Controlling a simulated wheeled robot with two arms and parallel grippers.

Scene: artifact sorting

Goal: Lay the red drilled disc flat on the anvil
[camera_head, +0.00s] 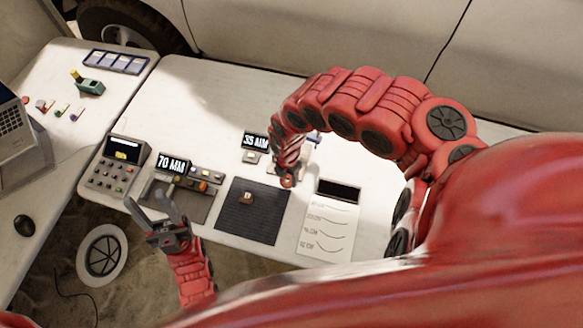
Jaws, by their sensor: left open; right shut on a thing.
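My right gripper (287,180) points down over the table just right of the dark ribbed mat (232,228). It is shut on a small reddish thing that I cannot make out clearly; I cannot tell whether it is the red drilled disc. My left gripper (158,206) is open and empty, fingers spread, at the table's front edge near the 70 MM device. A small brown block (247,198) with a pale mark lies on the mat. A pale, bluish device (314,141) stands behind my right arm, mostly hidden. I cannot clearly identify the anvil.
A 70 MM display (173,163) stands behind a grey tray with small parts. A 35 MM display (254,142) is behind the mat. A button box (121,160) is at left. A paper sheet (328,230) lies right of the mat. A mouse (24,225) is on the left table.

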